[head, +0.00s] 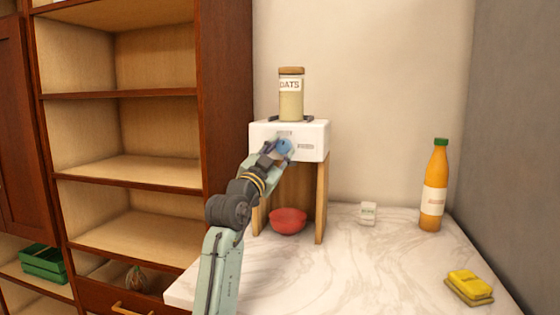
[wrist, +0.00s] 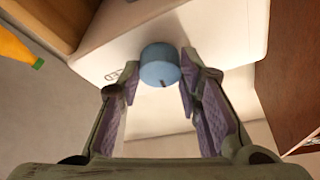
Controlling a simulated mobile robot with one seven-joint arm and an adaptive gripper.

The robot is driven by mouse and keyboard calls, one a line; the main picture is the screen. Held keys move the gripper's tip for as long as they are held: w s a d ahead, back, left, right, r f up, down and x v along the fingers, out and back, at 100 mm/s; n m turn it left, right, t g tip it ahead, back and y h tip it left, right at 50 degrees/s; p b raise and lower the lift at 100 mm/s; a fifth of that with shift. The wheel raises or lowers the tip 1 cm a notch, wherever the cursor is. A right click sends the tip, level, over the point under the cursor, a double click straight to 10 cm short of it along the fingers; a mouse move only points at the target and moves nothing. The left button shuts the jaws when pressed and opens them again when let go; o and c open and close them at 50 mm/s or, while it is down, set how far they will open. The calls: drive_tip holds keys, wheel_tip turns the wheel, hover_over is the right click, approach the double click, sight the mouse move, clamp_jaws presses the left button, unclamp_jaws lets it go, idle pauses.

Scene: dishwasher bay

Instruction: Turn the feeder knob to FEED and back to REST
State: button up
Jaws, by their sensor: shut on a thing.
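The feeder is a white box (head: 318,140) on wooden legs, with a jar marked OATS (head: 291,100) upright on top. Its round blue knob (head: 285,146) is on the front face, partly hidden by my gripper (head: 277,151) in the head view. In the wrist view the knob (wrist: 160,66) sits between the two fingertips of my gripper (wrist: 160,74), which is shut on it. A small dark mark shows on the knob's rim. Small labels lie above and to the right of the knob in the head view, too small to read surely.
A red bowl (head: 288,221) stands under the feeder. A small white box (head: 367,213), an orange bottle (head: 433,190) and a yellow sponge (head: 470,286) are on the marble counter (head: 350,270) to the right. Wooden shelves (head: 130,165) stand left. The counter's middle is clear.

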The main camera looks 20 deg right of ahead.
drive_tip(key=m+g+b, duration=0.1)
drive_tip(key=m, duration=0.1)
drive_tip(key=m+g, duration=0.1)
drive_tip(key=m, duration=0.2)
drive_tip(key=shift+w+a+h+b, duration=0.1)
drive_tip(key=shift+a+h+b, duration=0.05)
drive_tip(key=shift+h+b, duration=0.25)
drive_tip(key=m+g, duration=0.1)
drive_tip(key=m, duration=0.1)
drive_tip(key=m+g, duration=0.1)
drive_tip(key=m, duration=0.1)
drive_tip(key=shift+r+p, duration=0.3)
drive_tip(key=m+p, duration=0.1)
drive_tip(key=m+g+y, duration=0.1)
drive_tip(key=m, duration=0.1)
drive_tip(key=m+p, duration=0.1)
drive_tip(key=m, duration=0.1)
drive_tip(key=shift+r+g+p, duration=0.25)
drive_tip(key=shift+g+p, duration=0.05)
drive_tip(key=shift+g, duration=0.1)
drive_tip(key=shift+m+y+p, duration=0.7)
drive_tip(key=shift+m, duration=0.7)
drive_tip(key=shift+f, duration=0.1)
drive_tip(key=o, duration=1.1)
drive_tip(key=shift+o, duration=0.2)
drive_tip(key=v, duration=1.2)
